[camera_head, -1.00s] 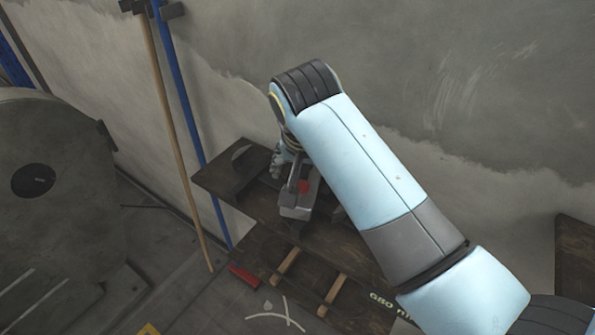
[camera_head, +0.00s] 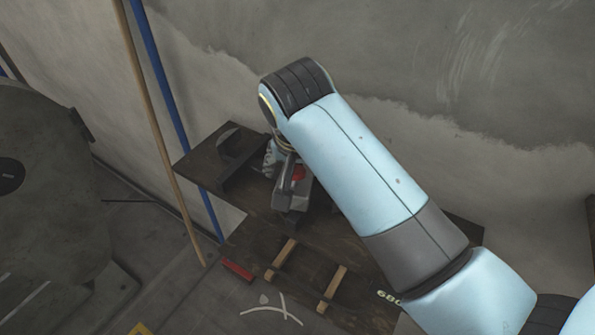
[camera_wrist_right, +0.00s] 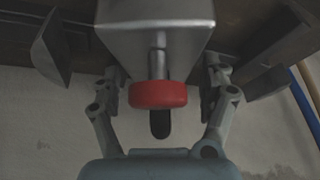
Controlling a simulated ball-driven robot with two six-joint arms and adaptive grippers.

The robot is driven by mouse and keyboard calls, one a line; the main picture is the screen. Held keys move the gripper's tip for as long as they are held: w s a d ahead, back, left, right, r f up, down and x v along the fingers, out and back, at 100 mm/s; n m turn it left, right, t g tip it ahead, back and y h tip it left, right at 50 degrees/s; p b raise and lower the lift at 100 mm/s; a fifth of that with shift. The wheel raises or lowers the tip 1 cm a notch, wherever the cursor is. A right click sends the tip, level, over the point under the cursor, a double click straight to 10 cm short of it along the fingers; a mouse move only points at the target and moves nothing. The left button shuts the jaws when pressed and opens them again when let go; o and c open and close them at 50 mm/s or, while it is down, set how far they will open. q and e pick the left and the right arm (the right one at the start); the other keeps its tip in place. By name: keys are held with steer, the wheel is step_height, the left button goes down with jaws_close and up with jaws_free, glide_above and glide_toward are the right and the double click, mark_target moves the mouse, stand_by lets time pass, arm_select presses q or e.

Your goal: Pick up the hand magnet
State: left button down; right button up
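The hand magnet (camera_head: 291,194) is a grey block with a red part on top, at the shelf in the middle of the head view. In the right wrist view its metal block (camera_wrist_right: 155,28) is at the top centre, with a short shaft and a red disc (camera_wrist_right: 158,95) pointing towards my palm. My right gripper (camera_wrist_right: 164,75) has its fingers spread to either side of the shaft and red disc, with a visible gap to them. The block hides part of the fingertips. In the head view my right arm partly covers the gripper. My left gripper is in neither view.
A dark wooden shelf (camera_head: 190,166) stands against the wall, with a dark bracket (camera_head: 240,172) on it. A wooden pole (camera_head: 151,105) and a blue pole (camera_head: 172,100) lean at the left. A large grey machine (camera_head: 45,200) stands at far left. A red object (camera_head: 237,269) lies below.

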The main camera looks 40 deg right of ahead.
steer(key=shift+w, duration=0.1)
jaws_close()
stand_by(0.3)
